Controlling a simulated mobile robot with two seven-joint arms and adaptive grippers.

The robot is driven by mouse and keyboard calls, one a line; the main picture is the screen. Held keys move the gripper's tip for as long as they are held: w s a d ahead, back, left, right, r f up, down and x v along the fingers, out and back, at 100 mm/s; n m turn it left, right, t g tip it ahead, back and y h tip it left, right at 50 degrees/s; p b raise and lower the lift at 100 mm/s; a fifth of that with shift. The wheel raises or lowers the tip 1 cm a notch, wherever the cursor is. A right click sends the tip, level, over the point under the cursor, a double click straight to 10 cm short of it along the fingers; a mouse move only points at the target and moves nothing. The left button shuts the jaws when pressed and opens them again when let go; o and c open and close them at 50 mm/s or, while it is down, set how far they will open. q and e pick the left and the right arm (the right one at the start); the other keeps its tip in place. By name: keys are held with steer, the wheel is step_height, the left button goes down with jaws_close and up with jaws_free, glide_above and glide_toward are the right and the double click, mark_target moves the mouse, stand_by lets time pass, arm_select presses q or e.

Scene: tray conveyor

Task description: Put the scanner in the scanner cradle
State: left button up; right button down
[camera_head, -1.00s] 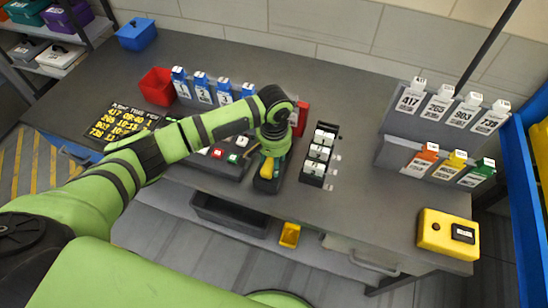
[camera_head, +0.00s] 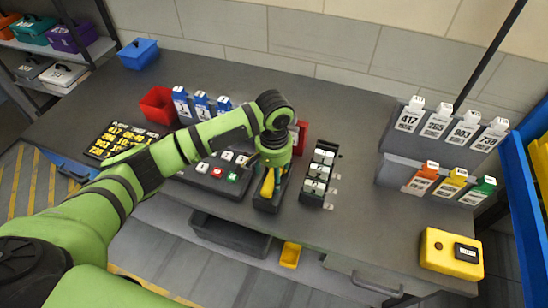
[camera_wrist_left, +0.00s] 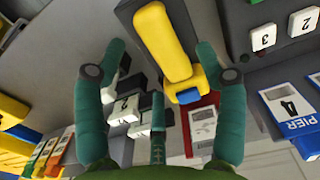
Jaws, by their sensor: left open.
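The yellow scanner (camera_head: 267,183) with a blue end sits in the dark scanner cradle (camera_head: 268,203) near the front edge of the counter. In the left wrist view the scanner (camera_wrist_left: 165,42) lies along the dark cradle (camera_wrist_left: 126,12), its blue end toward my gripper. My left gripper (camera_head: 271,167) is just behind and above the scanner. Whether the scanner is fully seated is hard to tell. My right gripper is out of view.
A button panel (camera_head: 216,172) is left of the cradle and a rack of white blocks (camera_head: 318,176) is right of it. A red item (camera_head: 300,138) stands behind the gripper. A yellow box (camera_head: 451,254) is at front right. The counter between rack and box is clear.

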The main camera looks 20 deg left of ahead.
arm_select(q)
step_height(320, 180, up, 8)
steer(key=b, duration=0.1)
steer(key=shift+r, duration=0.2)
